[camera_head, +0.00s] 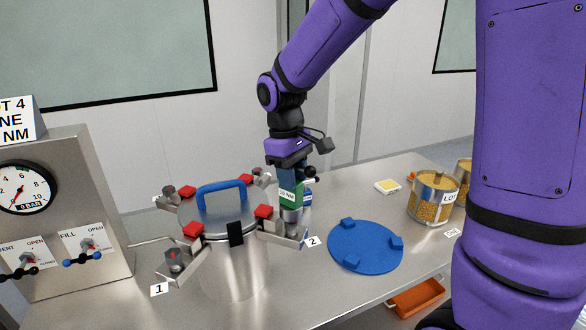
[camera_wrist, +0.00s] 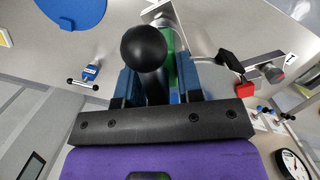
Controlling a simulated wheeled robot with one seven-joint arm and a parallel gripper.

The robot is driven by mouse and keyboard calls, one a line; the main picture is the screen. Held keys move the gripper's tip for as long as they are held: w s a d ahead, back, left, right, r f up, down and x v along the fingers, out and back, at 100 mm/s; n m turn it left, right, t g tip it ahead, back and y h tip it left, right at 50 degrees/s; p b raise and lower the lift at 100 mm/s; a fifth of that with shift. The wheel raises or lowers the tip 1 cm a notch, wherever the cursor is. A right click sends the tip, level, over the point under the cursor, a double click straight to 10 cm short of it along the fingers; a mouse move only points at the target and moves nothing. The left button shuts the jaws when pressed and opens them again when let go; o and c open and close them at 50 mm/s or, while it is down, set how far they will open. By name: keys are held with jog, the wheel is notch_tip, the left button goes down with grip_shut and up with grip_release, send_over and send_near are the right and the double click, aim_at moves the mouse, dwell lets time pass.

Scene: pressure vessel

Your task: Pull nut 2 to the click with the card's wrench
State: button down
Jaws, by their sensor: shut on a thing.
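My gripper (camera_head: 291,172) is shut on a green torque wrench (camera_head: 290,199) with a white NM label. The wrench stands upright over the clamp arm beside label 2 (camera_head: 312,242). Its lower end covers nut 2, so I cannot tell how fully it is seated. In the wrist view my gripper (camera_wrist: 160,88) has the green wrench (camera_wrist: 171,42) between its blue fingers, partly hidden by a black ball (camera_wrist: 143,47). The steel vessel (camera_head: 232,272) has a lid with a blue handle (camera_head: 221,186). The card (camera_head: 20,119) is cut off at the left edge; "NM" shows.
A round blue plate (camera_head: 365,247) lies right of the vessel. Tins (camera_head: 433,199) stand farther right. A gauge panel (camera_head: 75,190) stands left. Other clamp arms (camera_head: 180,268) stick out around the vessel.

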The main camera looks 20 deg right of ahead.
jog(key=shift+f, duration=1.55)
jog(key=m+y, duration=0.1)
jog(key=m, duration=0.6)
jog(key=shift+a, duration=0.2)
jog(key=shift+r, duration=3.45)
